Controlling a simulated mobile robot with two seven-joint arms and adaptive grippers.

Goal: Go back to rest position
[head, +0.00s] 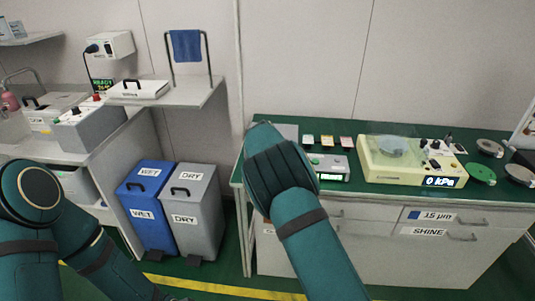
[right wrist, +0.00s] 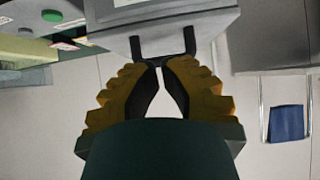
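My right arm reaches forward over the left end of the green bench (head: 352,128). Its hand hides my right gripper in the head view. In the right wrist view my right gripper (right wrist: 159,66) has its fingertips almost together at the dark handle (right wrist: 190,42) of a grey box (right wrist: 205,22). The fingers look shut on the handle, though the fingertips hide its middle. I cannot tell if the box rests on the bench. My left arm is low at the left of the head view, and its gripper is out of view.
A blue WET bin (head: 146,205) and a grey DRY bin (head: 196,212) stand left of the bench. A cream gauge unit (head: 405,176) and several discs are on the bench to the right. A towel rack with a blue towel (head: 186,46) stands on the left shelf.

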